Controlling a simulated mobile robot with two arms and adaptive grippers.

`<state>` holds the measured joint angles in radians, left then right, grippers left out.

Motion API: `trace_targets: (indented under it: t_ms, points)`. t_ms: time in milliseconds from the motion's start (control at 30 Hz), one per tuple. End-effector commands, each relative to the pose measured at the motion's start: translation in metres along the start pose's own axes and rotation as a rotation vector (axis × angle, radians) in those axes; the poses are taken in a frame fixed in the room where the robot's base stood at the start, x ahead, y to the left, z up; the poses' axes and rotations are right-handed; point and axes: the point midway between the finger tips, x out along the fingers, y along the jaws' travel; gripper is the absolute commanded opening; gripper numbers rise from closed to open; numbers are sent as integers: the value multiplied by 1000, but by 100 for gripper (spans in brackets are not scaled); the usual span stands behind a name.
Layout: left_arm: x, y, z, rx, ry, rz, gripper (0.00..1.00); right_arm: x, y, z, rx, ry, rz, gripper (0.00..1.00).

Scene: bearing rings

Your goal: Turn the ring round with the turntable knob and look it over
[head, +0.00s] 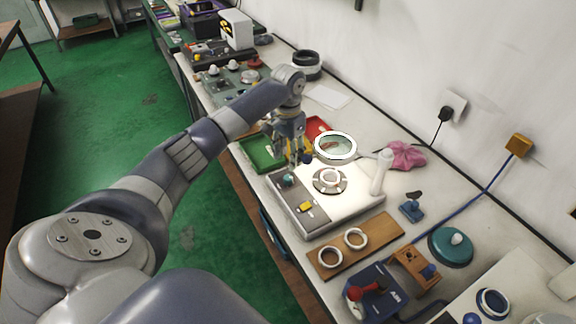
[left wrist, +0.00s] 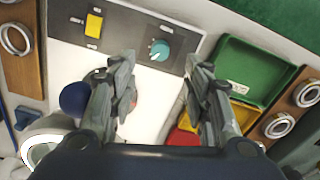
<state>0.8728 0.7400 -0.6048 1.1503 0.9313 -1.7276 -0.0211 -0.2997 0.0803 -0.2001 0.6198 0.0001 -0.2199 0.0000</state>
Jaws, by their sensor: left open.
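The turntable unit is a white box (head: 352,205) with a grey panel along its left side. The teal knob (head: 287,180) and a yellow switch (head: 306,207) sit on that panel. A pale ring (head: 330,177) lies on the dark round turntable. A white-rimmed magnifier (head: 335,147) stands behind it. My left gripper (head: 293,160) points down just above the knob end of the panel. In the left wrist view its fingers (left wrist: 160,88) are apart and empty, with the knob (left wrist: 159,50) beyond the gap between them, untouched. My right gripper is not in view.
A green tray (head: 247,146) and a red tray (head: 316,126) lie behind the unit. A wooden board (head: 378,233) with two rings is in front. A blue box (head: 375,300), a teal round stand (head: 451,247) and a pink cloth (head: 405,156) crowd the bench.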

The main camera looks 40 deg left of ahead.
Motion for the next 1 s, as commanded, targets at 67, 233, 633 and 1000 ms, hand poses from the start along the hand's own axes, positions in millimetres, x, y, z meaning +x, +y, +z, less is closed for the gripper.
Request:
trace_targets:
  t_ms: [67, 233, 633, 1000]
  points:
    - [-14, 0, -1, 0, 3, 0, 45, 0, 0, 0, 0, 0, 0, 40]
    - [-29, 0, 0, 0, -1, -1, 45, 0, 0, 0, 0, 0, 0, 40]
    - [-32, 0, 0, 0, -1, -1, 45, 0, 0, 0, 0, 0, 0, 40]
    - [-31, 0, 0, 0, -2, -1, 45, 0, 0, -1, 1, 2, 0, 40]
